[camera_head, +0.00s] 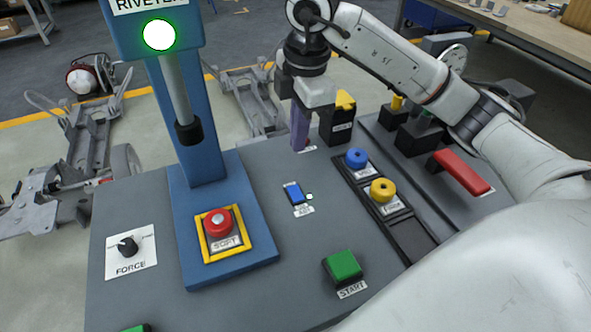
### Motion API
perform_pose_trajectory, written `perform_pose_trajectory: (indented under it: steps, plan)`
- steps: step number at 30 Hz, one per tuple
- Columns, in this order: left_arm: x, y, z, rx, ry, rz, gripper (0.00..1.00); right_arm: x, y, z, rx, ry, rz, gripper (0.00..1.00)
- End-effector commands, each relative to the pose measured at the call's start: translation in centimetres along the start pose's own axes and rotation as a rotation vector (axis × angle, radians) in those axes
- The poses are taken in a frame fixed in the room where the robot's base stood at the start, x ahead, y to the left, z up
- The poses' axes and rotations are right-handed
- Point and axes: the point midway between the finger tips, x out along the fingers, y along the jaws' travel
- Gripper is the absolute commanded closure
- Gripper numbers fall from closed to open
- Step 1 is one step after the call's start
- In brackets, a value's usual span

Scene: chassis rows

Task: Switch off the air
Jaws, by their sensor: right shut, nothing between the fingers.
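A small blue rocker switch (293,194) sits near the middle of the grey console. A small pale green lamp (309,196) beside it looks lit. The label (304,211) below it is too small to read surely. My right gripper (301,130) is shut and empty, pointing down at the console's back edge. My left gripper is not in view.
A red SOFT button (217,221), a FORCE knob (128,246) and a green START button (342,266) surround the switch. Blue (356,157) and yellow (382,189) knobs stand right. A blue riveter column (200,130) rises left. A red handle (461,171) lies far right.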

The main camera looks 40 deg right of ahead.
Motion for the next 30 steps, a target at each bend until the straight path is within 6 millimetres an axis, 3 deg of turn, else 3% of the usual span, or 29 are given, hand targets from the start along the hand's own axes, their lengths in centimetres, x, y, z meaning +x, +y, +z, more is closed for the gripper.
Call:
perform_pose_trajectory:
  steps: [11, 16, 20, 30]
  plan:
    - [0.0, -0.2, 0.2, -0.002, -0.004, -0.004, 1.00, -0.2, 0.1, -0.4, 0.004, -0.032, 0.018, 1.00]
    - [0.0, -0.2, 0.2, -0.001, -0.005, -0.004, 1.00, 0.7, 0.0, -0.4, 0.005, -0.032, 0.014, 1.00]
    - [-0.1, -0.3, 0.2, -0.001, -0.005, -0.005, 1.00, 2.7, 0.0, -0.2, 0.005, -0.034, 0.012, 1.00]
    - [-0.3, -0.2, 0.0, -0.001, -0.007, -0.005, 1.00, 9.8, 0.1, -0.1, 0.004, -0.032, 0.012, 1.00]
